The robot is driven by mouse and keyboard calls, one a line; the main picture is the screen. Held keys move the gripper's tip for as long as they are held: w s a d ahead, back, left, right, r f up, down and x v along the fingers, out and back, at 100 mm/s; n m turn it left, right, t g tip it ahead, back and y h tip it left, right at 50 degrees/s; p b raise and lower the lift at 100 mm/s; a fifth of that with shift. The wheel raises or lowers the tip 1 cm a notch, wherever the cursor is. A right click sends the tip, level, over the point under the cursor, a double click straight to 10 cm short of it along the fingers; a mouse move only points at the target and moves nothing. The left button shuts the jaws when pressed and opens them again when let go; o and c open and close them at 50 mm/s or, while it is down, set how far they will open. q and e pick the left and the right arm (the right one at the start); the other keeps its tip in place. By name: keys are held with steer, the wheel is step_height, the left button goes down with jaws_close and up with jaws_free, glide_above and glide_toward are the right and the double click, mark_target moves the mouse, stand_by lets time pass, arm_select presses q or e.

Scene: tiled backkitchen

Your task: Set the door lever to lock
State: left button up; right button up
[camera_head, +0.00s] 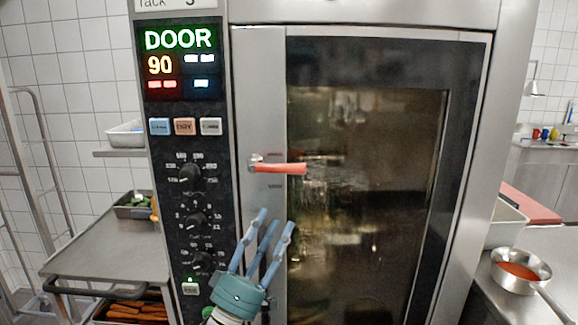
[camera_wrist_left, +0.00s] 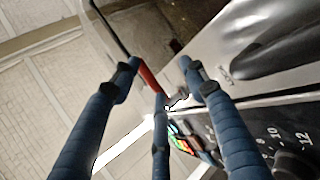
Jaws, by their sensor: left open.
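The red door lever (camera_head: 284,168) sticks out to the right, roughly level, from its metal pivot on the door's steel strip. Small labels, too small to read, sit above and below it. In the left wrist view the red lever (camera_wrist_left: 149,80) shows partly behind the fingers. My left gripper (camera_head: 274,222) is below the lever in the head view, its three blue fingers pointing up, spread and empty. A visible gap separates the fingertips from the lever in the head view. The oven door (camera_head: 465,120) looks closed. My right gripper is in neither view.
The control panel (camera_head: 188,130) left of the door has a display reading DOOR and 90, buttons and several knobs. A steel counter with a pan of red sauce (camera_head: 519,268) stands at right. A shelf (camera_head: 105,250) with food trays stands at left.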

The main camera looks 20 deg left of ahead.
mark_target(285, 172)
arm_select(q)
steer(key=w+r+p, duration=0.1)
steer(key=r, duration=0.3)
steer(key=w+d+r+h+p, duration=0.1)
steer(key=w+r+p, duration=0.1)
steer(key=r, duration=0.2)
steer(key=w+d+r+t+h+p, duration=0.1)
steer(key=r, duration=0.3)
steer(key=shift+w+r, duration=0.3)
steer(key=shift+w, duration=0.1)
steer(key=shift+a, duration=0.1)
steer(key=shift+c, duration=0.2)
jaws_close()
